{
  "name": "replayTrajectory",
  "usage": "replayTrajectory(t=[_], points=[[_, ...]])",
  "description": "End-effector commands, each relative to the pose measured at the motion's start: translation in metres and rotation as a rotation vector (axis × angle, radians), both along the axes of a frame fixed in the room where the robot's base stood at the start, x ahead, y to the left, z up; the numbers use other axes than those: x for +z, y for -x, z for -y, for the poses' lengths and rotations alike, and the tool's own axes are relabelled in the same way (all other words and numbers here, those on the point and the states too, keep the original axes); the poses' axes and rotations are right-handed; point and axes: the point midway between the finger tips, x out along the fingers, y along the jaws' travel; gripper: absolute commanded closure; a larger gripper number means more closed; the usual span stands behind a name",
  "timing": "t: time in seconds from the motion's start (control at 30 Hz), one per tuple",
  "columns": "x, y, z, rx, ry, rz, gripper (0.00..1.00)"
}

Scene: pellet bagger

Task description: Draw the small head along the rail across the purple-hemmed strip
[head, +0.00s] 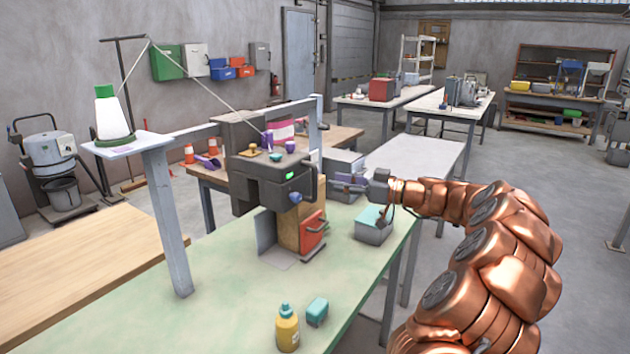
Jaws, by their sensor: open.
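A dark grey machine head (262,170) sits at a horizontal rail (200,131) above the green bench. It has a green light, a blue knob (296,197) on its front and small yellow, teal and purple parts on top. I cannot tell which part is the small head. A pink and white piece with purple (284,131) shows behind the machine; I cannot tell whether it is the purple-hemmed strip. My gripper (345,184) is open, right of the machine and apart from the blue knob. Its fingertips are small here, and nothing is clearly seen between them.
A tan block and red handled panel (313,232) stand below the machine. A teal-topped box (374,224) is under my gripper. A yellow bottle (287,328) and teal block (317,311) stand in front. Thread runs from a white cone (109,112). The bench's left front is clear.

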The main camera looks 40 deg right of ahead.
Motion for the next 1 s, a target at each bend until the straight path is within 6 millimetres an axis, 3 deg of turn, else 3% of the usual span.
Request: replayTrajectory(t=[0.5,0.87,1.0], points=[[0.002,-0.054,-0.035,-0.001,-0.002,-0.002,0.59],[0.001,-0.059,-0.039,-0.001,-0.003,-0.002,0.59],[0.001,-0.059,-0.038,-0.001,-0.003,-0.002,0.71]])
